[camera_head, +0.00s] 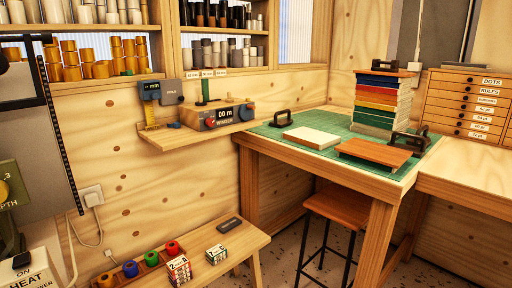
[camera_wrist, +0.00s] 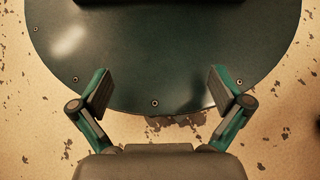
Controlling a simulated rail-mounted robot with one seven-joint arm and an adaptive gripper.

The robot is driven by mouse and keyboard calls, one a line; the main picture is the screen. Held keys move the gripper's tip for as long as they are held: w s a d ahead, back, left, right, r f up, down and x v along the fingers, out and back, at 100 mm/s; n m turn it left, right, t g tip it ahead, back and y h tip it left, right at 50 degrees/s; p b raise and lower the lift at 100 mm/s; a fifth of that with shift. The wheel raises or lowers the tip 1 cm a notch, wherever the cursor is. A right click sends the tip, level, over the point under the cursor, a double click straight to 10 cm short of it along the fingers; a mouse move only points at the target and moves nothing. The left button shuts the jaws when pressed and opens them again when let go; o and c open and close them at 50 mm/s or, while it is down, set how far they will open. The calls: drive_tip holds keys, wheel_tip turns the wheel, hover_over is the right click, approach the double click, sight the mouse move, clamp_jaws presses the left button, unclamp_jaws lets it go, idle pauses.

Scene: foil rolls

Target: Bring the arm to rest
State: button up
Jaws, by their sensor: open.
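My gripper (camera_wrist: 160,92) shows in the wrist view with its two fingers spread wide apart and nothing between them. It points down over a dark green rounded plate with small screws, which looks like my own base, and a speckled floor (camera_wrist: 40,130). My gripper does not show in the head view.
A low wooden bench (camera_head: 229,245) holds coloured foil rolls (camera_head: 131,268) and small boxes (camera_head: 179,270). A worktable with a green mat (camera_head: 272,131) carries a stack of books (camera_head: 382,100) and a wooden board (camera_head: 373,153). A stool (camera_head: 338,207) stands below. A wall shelf (camera_head: 190,138) holds a device.

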drive_tip(key=w+r+t+p, duration=0.3)
drive_tip(key=r+p, duration=1.2)
drive_tip(key=p, duration=0.6)
drive_tip(key=shift+w+d+r+m+y, duration=0.15)
drive_tip(key=shift+d+r+m+y, duration=0.15)
drive_tip(key=shift+d+r, duration=0.05)
